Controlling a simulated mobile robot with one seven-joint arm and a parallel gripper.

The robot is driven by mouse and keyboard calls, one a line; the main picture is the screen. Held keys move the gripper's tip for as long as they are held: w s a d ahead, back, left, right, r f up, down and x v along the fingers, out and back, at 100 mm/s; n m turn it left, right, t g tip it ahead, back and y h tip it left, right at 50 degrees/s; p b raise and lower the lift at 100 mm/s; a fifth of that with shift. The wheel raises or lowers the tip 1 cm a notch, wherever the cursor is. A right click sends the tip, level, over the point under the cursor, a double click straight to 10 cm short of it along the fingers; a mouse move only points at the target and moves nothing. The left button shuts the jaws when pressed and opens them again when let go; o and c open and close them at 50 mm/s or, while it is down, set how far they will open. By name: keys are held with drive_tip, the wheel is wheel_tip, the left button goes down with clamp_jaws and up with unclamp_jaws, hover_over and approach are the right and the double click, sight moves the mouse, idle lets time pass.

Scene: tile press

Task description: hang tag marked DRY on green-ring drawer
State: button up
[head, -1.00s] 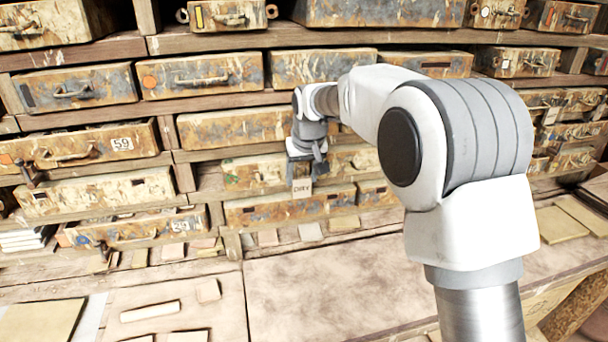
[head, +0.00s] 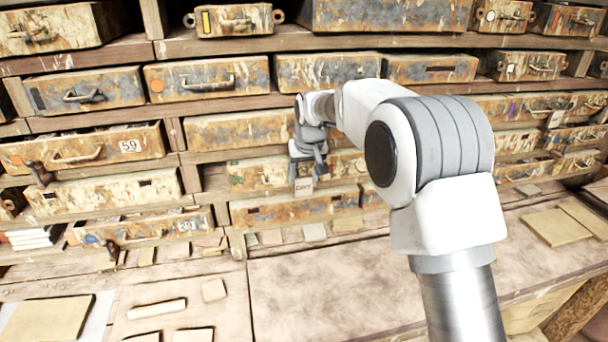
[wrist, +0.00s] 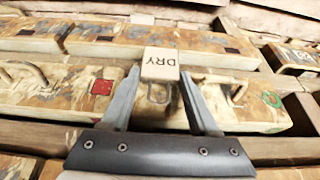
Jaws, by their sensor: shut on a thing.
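The tag marked DRY (head: 303,187) is a small pale plate hanging below my gripper (head: 308,164) in the head view. My gripper is shut on it. In the wrist view the tag (wrist: 160,63) is between the fingertips (wrist: 160,78), its letters upside down. The green-ring drawer (head: 265,169) is worn, with its green ring (head: 236,181) left of my gripper. I cannot tell whether the tag touches the drawer.
Rows of similar worn drawers fill the shelves. A drawer with a 59 label (head: 85,150) is at the left. Another drawer (head: 290,208) lies just below the tag. A red square (wrist: 102,87) marks a front beside my fingers. The bench (head: 340,285) has clear room.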

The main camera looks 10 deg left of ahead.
drive_tip(key=o, duration=1.4)
drive_tip(key=shift+r, duration=0.1)
drive_tip(key=b+v, duration=0.1)
drive_tip(key=v, duration=1.5)
drive_tip(key=s+d+r+m, duration=0.1)
drive_tip(key=s+d+r, duration=0.4)
drive_tip(key=d, duration=0.4)
drive_tip(key=s+d+f+m+t+h, duration=0.1)
drive_tip(key=s+d+f+m, duration=0.25)
drive_tip(key=s+d, duration=1.15)
drive_tip(key=shift+m+h, duration=0.35)
drive_tip(key=shift+h, duration=0.15)
drive_tip(key=s+d+f, duration=0.1)
drive_tip(key=s+f, duration=0.1)
drive_tip(key=s, duration=0.1)
drive_tip(key=s+d+f, duration=0.1)
drive_tip(key=s+f, duration=0.2)
drive_tip(key=s, duration=0.1)
drive_tip(key=s+d+f, duration=0.1)
drive_tip(key=s+f, duration=0.2)
drive_tip(key=s, duration=0.1)
drive_tip(key=shift+s, duration=0.2)
